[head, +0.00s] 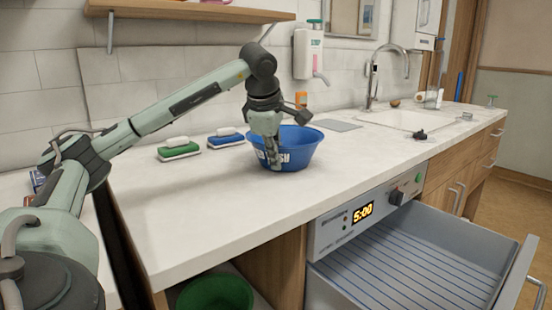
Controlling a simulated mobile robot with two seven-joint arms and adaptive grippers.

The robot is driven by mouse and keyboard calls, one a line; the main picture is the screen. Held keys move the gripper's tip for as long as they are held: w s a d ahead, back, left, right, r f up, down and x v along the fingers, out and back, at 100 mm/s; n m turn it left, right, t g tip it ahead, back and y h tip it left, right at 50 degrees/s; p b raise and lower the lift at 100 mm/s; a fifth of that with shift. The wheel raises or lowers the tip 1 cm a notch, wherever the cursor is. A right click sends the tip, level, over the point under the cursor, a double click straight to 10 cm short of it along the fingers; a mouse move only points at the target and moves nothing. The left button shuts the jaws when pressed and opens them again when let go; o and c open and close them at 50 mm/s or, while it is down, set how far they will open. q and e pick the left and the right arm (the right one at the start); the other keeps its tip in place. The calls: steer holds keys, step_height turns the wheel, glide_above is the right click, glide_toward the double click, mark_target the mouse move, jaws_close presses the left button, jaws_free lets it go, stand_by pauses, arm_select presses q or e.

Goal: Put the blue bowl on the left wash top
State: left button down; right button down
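The blue bowl (302,150) with white lettering stands upright on the white worktop (203,208), left of the sink. My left gripper (272,160) points down at the bowl's left near side. One finger shows in front of the outer wall and covers part of the lettering. The other finger is not clearly seen, so I cannot tell whether the gripper is closed on the rim. My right gripper is not in view.
A green-based sponge or brush (178,149) and a blue-based one (226,138) lie left of the bowl. A soap dispenser (309,52) hangs behind it. An open drawer (400,265) juts out at lower right. A green bowl (215,293) sits below the worktop. The front left worktop is clear.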

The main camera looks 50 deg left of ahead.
arm_select(q)
steer(key=shift+f, duration=0.1)
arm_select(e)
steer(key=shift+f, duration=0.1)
arm_select(q)
steer(key=c, duration=1.7)
jaws_free()
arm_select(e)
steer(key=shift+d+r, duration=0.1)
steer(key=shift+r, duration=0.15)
